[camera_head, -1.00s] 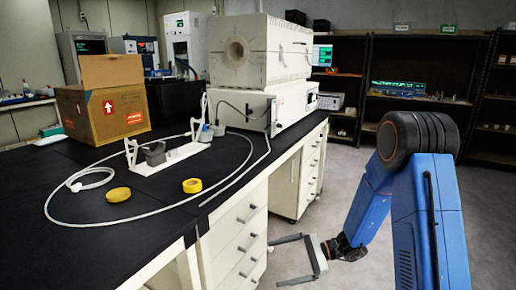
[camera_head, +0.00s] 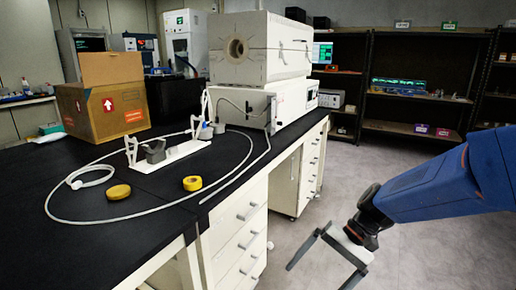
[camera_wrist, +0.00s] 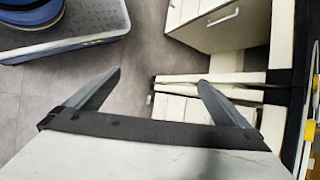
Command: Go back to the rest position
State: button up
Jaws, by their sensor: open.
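My gripper (camera_head: 322,268) is at the lower right of the head view, in front of the bench drawers and over the floor, apart from the bench. Its two fingers are spread wide with nothing between them. In the wrist view my gripper (camera_wrist: 158,85) is also open and empty, with floor and white drawer fronts behind it. My blue arm reaches in from the right edge of the head view.
The black bench (camera_head: 125,240) carries a cardboard box (camera_head: 105,105), a white furnace (camera_head: 260,47), a white holder (camera_head: 168,155), yellow tape rolls (camera_head: 192,183) and a looped white tube. White drawers (camera_head: 240,225) stand beneath. Dark shelves (camera_head: 415,95) stand behind; floor between is clear.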

jog(key=s+d+r+n+t+h, duration=0.2)
jog(key=s+d+r+t+h, duration=0.1)
jog(key=s+d, duration=0.2)
jog(key=s+d+r+n+t+h, duration=0.2)
jog(key=s+d+r+t+h, duration=0.2)
jog(key=d, duration=0.5)
jog(key=shift+s+r+h, duration=0.3)
jog(key=shift+s, duration=0.65)
